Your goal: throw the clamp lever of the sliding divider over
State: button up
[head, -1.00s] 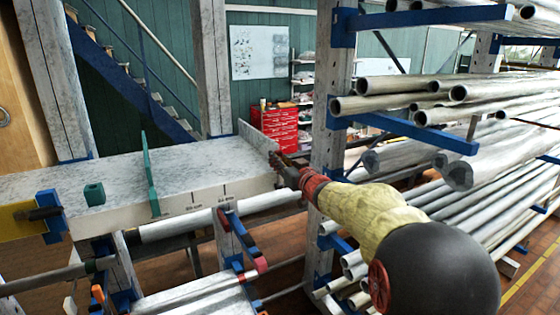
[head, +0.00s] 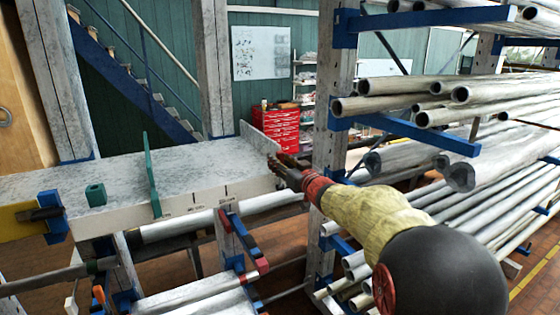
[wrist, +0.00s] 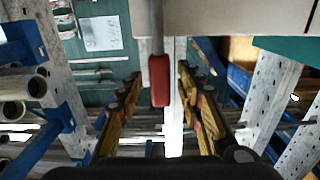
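A lever with a grey shank and a red grip (wrist: 160,80) enters the wrist view from the top edge, beside a pale panel. My gripper (wrist: 160,70) is open, with one finger on each side of the grip and gaps visible between. In the head view my gripper (head: 279,164) is at the right end of the pale bench, close to an upright grey plate (head: 258,140). The lever cannot be made out there. A green upright plate (head: 150,175) stands across the bench; I cannot tell which plate is the sliding divider.
The bench (head: 110,165) carries a small green block (head: 95,194) and length marks on its front edge. A blue-and-white rack post (head: 332,120) stands close right of my gripper, with pipes (head: 430,100) on its arms. A red drawer cabinet (head: 283,130) stands behind.

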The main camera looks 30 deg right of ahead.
jog(key=s, duration=0.7)
jog(key=shift+s, duration=0.25)
jog(key=shift+d, duration=0.1)
dwell(0.5)
